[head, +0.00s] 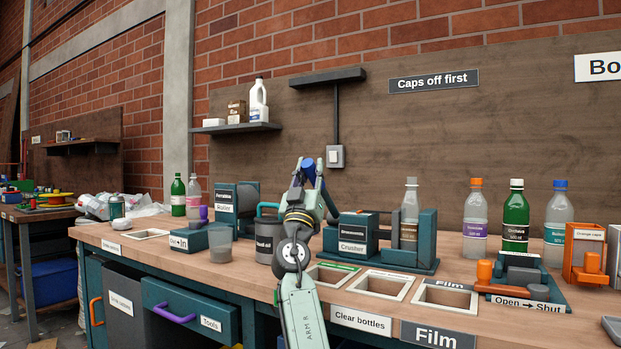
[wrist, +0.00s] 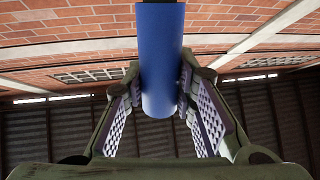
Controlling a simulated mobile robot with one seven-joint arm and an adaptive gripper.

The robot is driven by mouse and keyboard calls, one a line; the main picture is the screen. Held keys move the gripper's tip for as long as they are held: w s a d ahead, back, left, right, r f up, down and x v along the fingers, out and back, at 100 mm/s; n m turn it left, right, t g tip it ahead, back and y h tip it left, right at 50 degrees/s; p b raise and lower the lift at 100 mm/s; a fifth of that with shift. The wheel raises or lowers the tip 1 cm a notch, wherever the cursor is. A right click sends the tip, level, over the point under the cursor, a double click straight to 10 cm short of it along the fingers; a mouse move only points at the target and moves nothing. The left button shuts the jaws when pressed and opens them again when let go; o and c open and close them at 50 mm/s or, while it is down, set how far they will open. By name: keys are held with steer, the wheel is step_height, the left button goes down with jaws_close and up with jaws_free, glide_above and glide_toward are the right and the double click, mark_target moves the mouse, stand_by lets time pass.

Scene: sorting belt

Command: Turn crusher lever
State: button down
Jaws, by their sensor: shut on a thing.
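The crusher lever's blue round grip (head: 308,168) stands up at the left side of the teal crusher (head: 357,230). My gripper (head: 305,183) is shut on this grip, just left of the crusher body. In the wrist view, the blue grip (wrist: 160,60) lies between the two ridged finger pads. The lower part of the lever is mostly hidden behind my gripper and arm in the head view. A clear grey-capped bottle (head: 410,222) stands upright in the crusher's bay.
Clear, green and blue-capped bottles stand at the back right, by an orange-handled device (head: 523,281). Openings in the bench top (head: 255,287) lie in front of the crusher. A dark grey canister (head: 268,243) and a clear cup (head: 220,244) stand left of my arm.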

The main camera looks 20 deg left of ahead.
stand_by(0.3)
steer(key=c, duration=1.3)
jaws_free()
steer(key=v, duration=1.2)
steer(key=shift+c, duration=0.2)
